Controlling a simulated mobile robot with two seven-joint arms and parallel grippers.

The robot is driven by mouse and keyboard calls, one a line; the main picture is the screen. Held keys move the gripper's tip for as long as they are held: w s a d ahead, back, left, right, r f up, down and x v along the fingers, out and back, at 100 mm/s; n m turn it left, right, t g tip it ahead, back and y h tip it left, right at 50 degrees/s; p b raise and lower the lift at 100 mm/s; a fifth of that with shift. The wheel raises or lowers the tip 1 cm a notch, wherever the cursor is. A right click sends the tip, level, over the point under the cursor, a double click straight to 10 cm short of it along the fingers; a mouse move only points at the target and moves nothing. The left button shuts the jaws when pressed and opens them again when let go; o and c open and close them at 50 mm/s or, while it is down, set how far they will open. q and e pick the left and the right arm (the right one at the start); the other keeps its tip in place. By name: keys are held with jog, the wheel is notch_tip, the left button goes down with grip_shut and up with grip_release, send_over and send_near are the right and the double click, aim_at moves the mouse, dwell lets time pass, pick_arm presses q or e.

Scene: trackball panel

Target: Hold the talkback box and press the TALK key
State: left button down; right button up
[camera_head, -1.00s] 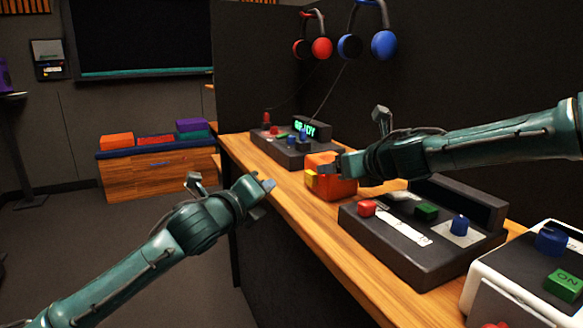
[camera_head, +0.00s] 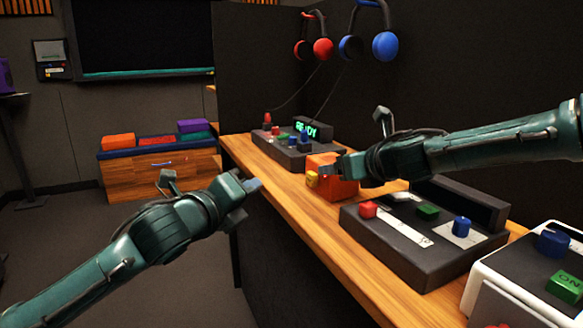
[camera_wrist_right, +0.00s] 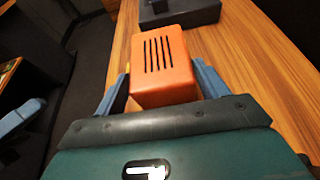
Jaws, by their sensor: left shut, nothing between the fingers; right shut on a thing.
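The talkback box (camera_head: 341,186) is orange and stands on the wooden counter. It has a yellow key (camera_head: 312,179) on the side facing left in the head view; any lettering is too small to read. In the right wrist view the box (camera_wrist_right: 163,70) shows a slotted grille on top and sits between the fingers. My right gripper (camera_head: 328,170) is shut on the box. My left gripper (camera_head: 254,187) is shut and empty, in the air off the counter's front edge, left of the yellow key and apart from it.
A dark panel (camera_head: 400,240) with red, green and blue controls stands nearer on the counter (camera_head: 290,205). A further panel (camera_head: 285,150) has a lit green display. A white box (camera_head: 490,290) is at the lower right. Headphones (camera_head: 385,45) hang on the dark partition. Open floor lies left.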

jog(key=o, duration=1.1)
jog(key=shift+o, duration=0.2)
jog(key=v, duration=1.2)
jog(key=shift+r, duration=0.1)
jog(key=shift+o, duration=0.2)
